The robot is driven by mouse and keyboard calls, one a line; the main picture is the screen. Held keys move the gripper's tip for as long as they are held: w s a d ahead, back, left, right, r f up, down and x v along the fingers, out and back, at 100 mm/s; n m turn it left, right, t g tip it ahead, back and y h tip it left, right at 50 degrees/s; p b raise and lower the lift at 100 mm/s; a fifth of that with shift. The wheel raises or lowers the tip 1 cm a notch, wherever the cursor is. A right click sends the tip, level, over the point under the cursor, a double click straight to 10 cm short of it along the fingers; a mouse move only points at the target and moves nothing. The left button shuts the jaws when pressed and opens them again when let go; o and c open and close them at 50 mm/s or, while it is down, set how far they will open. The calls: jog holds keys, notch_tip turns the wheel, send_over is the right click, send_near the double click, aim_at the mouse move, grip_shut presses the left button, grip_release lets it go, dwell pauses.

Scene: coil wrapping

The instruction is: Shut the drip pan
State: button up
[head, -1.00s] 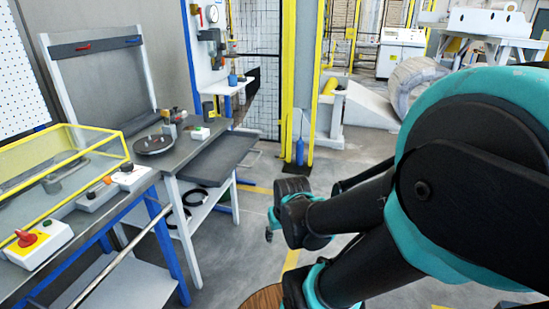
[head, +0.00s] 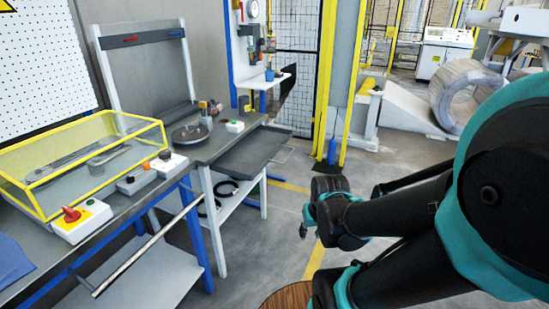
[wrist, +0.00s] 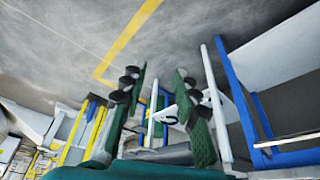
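The drip pan (head: 250,151) appears to be the flat dark grey tray sticking out from the right side of the grey workbench (head: 212,146) in the head view. It looks pulled out, with its outer edge over the open floor. My gripper (wrist: 161,80) is open in the wrist view, its two green fingers with dark pads apart and nothing between them. In the head view my arm hangs to the right of the pan, clear of it, and the gripper is mostly hidden behind my arm links. I cannot clearly make out the pan in the wrist view.
A dark round plate (head: 190,134) and small tools lie on the workbench. A yellow-framed guard (head: 85,165) and control boxes (head: 80,221) stand at left. A blue post (head: 331,151) and yellow frame stand behind. Floor between bench and arm is clear.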

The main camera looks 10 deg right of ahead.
jog(key=w+m, duration=0.1)
jog(key=w, duration=0.1)
jog(key=w+a+r+m+y, duration=0.1)
jog(key=w+m, duration=0.1)
jog(key=w+r+m, duration=0.1)
jog(key=w, duration=0.1)
jog(key=shift+w+a+r, duration=0.2)
jog(key=shift+w+r, duration=0.05)
jog(key=shift+w, duration=0.15)
grip_shut()
jog(key=m+y, duration=0.7)
jog(key=m, duration=1.3)
send_near(263, 168)
notch_tip(263, 168, down, 4)
jog(key=shift+t, duration=0.3)
jog(key=shift+w+a, duration=0.3)
jog(key=shift+a, duration=0.3)
jog(key=shift+w+a, duration=0.25)
jog(key=shift+a, duration=0.4)
jog(key=shift+w+a, duration=0.3)
jog(key=shift+a, duration=0.3)
